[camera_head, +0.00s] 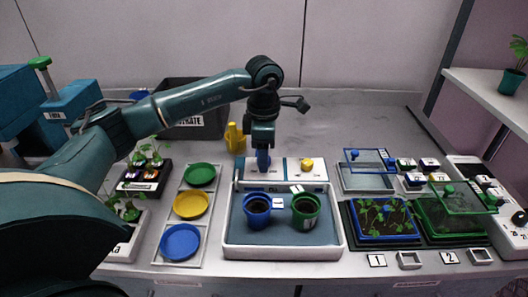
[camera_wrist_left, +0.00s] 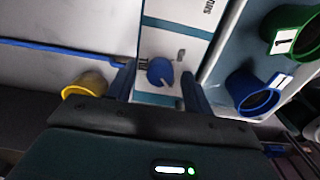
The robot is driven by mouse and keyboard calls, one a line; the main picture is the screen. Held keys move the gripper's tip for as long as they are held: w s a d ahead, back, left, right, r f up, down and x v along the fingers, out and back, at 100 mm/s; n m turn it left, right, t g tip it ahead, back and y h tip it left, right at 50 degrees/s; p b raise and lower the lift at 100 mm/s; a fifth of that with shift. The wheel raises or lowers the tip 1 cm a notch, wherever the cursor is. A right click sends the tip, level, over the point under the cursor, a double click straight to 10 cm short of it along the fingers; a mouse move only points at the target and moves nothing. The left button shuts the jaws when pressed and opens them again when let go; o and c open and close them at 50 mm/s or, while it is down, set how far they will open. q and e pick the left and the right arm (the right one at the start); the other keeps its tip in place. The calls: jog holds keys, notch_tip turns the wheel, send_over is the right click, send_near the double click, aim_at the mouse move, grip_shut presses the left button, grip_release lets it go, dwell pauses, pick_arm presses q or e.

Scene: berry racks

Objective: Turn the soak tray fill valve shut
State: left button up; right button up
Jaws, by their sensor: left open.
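The soak tray (camera_head: 233,246) stands in the middle of the table, with a white valve panel (camera_head: 286,168) along its back. A round blue valve knob with a pale pointer mark (camera_wrist_left: 160,71) is on the panel in the left wrist view. My left gripper (camera_head: 263,160) points down over the left part of the panel and hides the knob in the head view. In the left wrist view my left gripper (camera_wrist_left: 158,70) is open, with one finger on each side of the blue knob and gaps between. A yellow knob (camera_head: 307,164) is on the panel's right. My right gripper is not in view.
A blue pot (camera_head: 257,212) and a green pot (camera_head: 306,208) stand in the tray. A yellow bottle (camera_head: 235,139) is left of my gripper. A black crate (camera_head: 193,128) is behind it. Colored saucers (camera_head: 191,205) lie left; seedling trays (camera_head: 384,222) stand right. The table behind the panel is clear.

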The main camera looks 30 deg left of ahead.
pick_arm(q)
notch_tip(320, 180, up, 13)
dwell(0.4)
jog(key=shift+r, duration=0.1)
dwell(0.3)
